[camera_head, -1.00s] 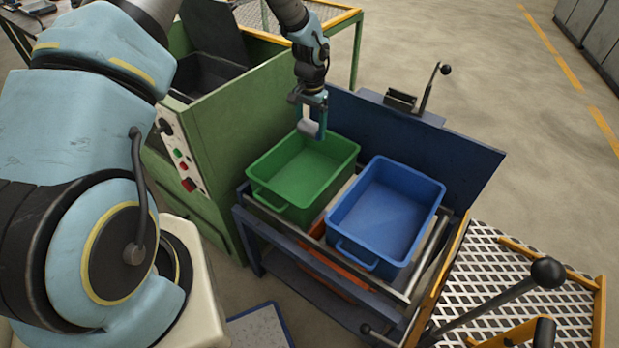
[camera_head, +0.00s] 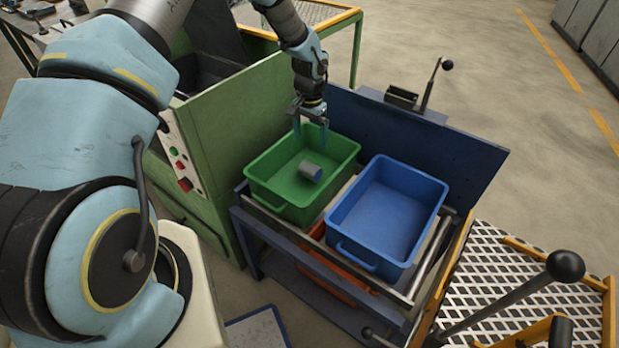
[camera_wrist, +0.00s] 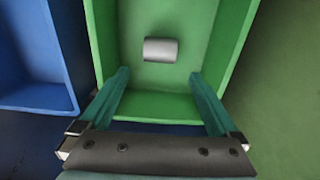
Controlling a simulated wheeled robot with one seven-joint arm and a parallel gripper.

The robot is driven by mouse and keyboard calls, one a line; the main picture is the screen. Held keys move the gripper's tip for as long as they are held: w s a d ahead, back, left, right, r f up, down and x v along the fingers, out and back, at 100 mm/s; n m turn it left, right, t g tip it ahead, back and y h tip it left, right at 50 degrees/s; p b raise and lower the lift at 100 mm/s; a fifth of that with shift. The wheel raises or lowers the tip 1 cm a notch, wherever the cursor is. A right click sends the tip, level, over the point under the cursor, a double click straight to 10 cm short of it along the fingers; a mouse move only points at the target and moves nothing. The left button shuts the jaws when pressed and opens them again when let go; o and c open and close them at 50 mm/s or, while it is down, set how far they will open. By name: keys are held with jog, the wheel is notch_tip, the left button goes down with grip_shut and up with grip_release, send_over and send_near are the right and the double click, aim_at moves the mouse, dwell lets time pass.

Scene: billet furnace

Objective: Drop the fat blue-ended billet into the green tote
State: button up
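My gripper (camera_head: 311,146) is above the tote's far part, pointing down. Its teal fingers (camera_wrist: 163,95) are spread wide with nothing between them, clear of the billet.
An empty blue tote (camera_head: 386,212) stands to the right of the green one on the same rack. A dark blue panel (camera_head: 410,135) rises behind both. The green machine (camera_head: 225,115) stands close on the left. A black-knobbed lever (camera_head: 565,267) is at lower right.

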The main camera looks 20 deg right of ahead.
jog(key=shift+a, duration=0.1)
notch_tip(320, 180, up, 11)
jog(key=b, duration=0.2)
dwell(0.4)
jog(key=shift+f, duration=0.1)
jog(key=a+r+n, duration=0.3)
jog(key=a+r, duration=0.1)
jog(key=a, duration=0.7)
jog(key=a+r+n, duration=0.2)
jog(key=a+r, duration=0.2)
jog(key=a, duration=0.6)
jog(key=s+a+r+n, duration=0.1)
jog(key=s+a+n, duration=0.2)
jog(key=s+a, duration=0.2)
jog(key=s+a+r+n+t, duration=0.1)
jog(key=s+a+n, duration=0.2)
jog(key=s+a, duration=0.3)
jog(key=a, duration=0.4)
jog(key=shift+a+r+t, duration=0.15)
jog(key=shift+a+t, duration=0.15)
